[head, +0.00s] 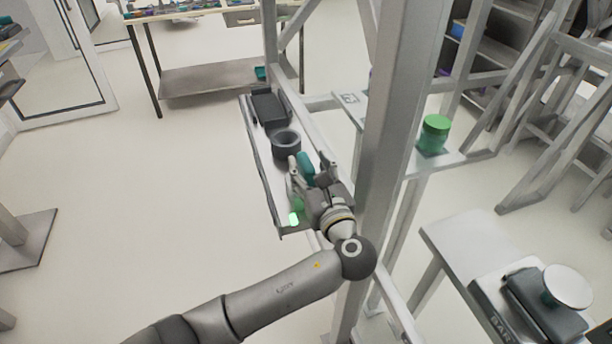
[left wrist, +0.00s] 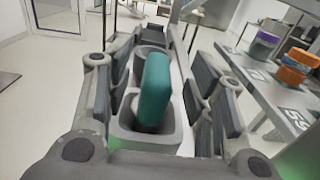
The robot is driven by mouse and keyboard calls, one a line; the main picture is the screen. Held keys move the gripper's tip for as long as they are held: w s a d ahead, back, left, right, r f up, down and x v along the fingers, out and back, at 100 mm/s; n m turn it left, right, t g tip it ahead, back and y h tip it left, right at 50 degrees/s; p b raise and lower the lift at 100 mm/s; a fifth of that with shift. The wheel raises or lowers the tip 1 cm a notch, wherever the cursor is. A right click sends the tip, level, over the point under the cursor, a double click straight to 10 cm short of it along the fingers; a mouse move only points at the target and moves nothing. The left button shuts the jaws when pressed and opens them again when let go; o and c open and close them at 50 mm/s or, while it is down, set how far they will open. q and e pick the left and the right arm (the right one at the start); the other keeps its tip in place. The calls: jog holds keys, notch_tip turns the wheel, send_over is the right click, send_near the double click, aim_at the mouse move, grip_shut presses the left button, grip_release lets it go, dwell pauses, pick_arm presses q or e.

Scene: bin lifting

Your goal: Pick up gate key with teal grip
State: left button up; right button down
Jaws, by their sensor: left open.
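The teal grip of the gate key (head: 305,166) stands up from a grey holder (left wrist: 182,134) on a narrow shelf. In the left wrist view the teal grip (left wrist: 154,88) is a rounded upright block, slightly tilted, between my fingers. My left gripper (head: 310,168) is open around it, with a visible gap on each side. The lower part of the key is hidden inside the holder.
The narrow shelf (head: 258,160) also carries a dark round cup (head: 285,146) and a black tray (head: 268,108). A grey upright post (head: 392,130) stands just right of my gripper. Floor left of the shelf is clear.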

aim_at(300, 151)
pick_arm(q)
jog(key=shift+x, duration=1.55)
jog(key=shift+s, duration=0.1)
grip_shut()
